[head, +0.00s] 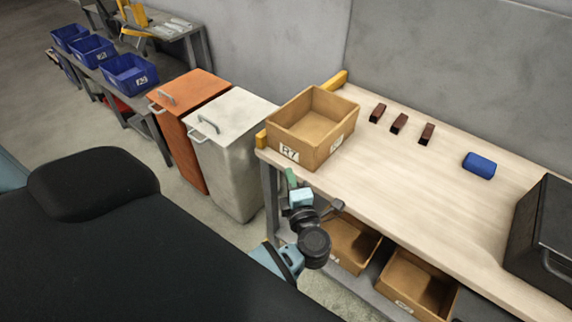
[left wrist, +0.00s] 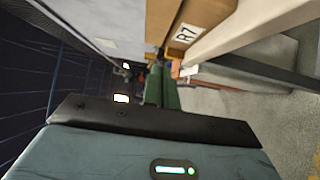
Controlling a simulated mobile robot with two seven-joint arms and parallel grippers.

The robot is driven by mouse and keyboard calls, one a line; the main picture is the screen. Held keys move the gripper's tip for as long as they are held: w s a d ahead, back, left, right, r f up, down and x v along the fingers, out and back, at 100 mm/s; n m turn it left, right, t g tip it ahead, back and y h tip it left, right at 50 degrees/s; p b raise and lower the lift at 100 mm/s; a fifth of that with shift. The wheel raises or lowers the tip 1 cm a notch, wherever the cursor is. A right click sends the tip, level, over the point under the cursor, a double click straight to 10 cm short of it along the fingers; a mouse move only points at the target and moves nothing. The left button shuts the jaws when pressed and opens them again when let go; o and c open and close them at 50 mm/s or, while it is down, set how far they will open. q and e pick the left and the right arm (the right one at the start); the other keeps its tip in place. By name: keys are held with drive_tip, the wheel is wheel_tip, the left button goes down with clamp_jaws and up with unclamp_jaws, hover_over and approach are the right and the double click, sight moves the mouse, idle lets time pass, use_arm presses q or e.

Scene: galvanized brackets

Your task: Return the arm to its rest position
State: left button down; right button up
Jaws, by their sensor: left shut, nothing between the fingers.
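My left gripper (head: 291,179) has green fingers and sits beside the front left edge of the workbench, just below the cardboard bin marked R7 (head: 311,130). Its fingers are shut with nothing between them. In the left wrist view the green fingers (left wrist: 162,88) are close together, and the R7 bin (left wrist: 215,12) shows beyond them. My left arm is bent, with its black wrist joints in front of the bench's lower shelf. My right gripper is not in view.
The workbench (head: 400,180) holds several dark brown pieces (head: 399,123), a blue block (head: 479,165) and a black case (head: 548,235). Cardboard bins (head: 417,285) stand on the shelf below. A white bin (head: 230,150) and an orange bin (head: 190,95) stand left of the bench.

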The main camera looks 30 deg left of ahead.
use_arm(q)
drive_tip(key=v, duration=0.4)
drive_tip(key=shift+s+d, duration=0.15)
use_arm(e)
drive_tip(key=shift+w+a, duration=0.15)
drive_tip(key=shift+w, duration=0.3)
